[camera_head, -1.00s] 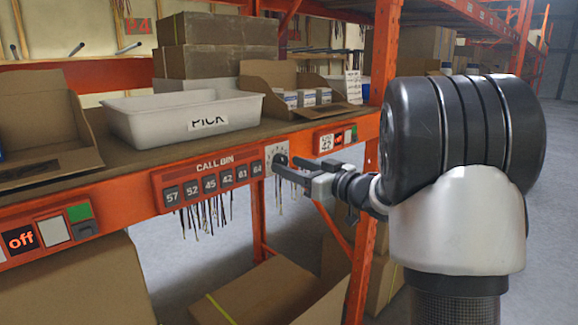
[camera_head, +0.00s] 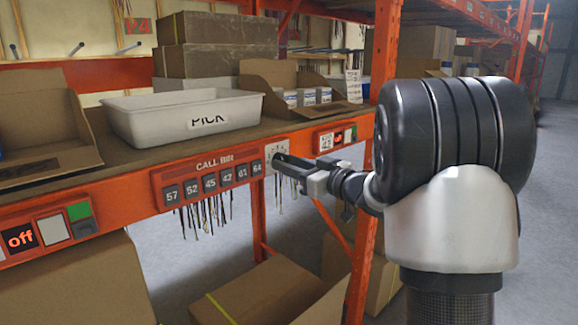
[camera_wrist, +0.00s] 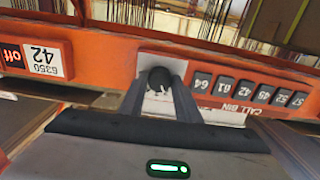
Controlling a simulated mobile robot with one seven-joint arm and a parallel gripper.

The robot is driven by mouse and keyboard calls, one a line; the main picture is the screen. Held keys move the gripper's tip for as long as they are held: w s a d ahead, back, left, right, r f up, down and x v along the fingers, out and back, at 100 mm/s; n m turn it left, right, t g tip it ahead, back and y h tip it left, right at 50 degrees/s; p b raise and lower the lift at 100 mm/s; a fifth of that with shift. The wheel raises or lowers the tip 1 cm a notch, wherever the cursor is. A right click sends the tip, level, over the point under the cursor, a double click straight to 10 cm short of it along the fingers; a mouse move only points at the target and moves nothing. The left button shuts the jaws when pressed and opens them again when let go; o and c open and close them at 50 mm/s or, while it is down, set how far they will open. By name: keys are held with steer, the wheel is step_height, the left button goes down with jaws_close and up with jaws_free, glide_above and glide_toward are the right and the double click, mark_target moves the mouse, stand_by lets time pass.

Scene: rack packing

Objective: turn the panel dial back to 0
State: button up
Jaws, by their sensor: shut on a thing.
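The panel dial (camera_wrist: 160,80) is a dark round knob on a pale plate (camera_wrist: 146,62) set in the orange shelf beam. In the wrist view my gripper (camera_wrist: 160,88) has its two fingers on either side of the knob, shut on it. In the head view my gripper (camera_head: 279,162) reaches from the right to the pale plate (camera_head: 283,148), just right of the call bin panel. There the fingers hide most of the dial. The dial's marks and its pointer are too small and too covered to read.
The call bin panel (camera_head: 206,181) with several numbered buttons is left of the dial. A small label and red "off" display (camera_head: 338,138) sit to its right. A white PICK tray (camera_head: 150,125) and open cartons stand on the shelf above. Wires hang below the beam.

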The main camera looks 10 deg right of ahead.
steer(key=n+b, duration=0.9)
steer(key=n, duration=0.2)
steer(key=shift+d, duration=0.1)
steer(key=shift+r+n, duration=0.1)
steer(key=shift+n, duration=0.3)
stand_by(0.3)
steer(key=o, duration=1.1)
steer(key=shift+c, duration=0.2)
steer(key=p+v, duration=0.1)
steer(key=v, duration=1.6)
steer(key=shift+s+d, duration=0.1)
steer(key=shift+s, duration=0.05)
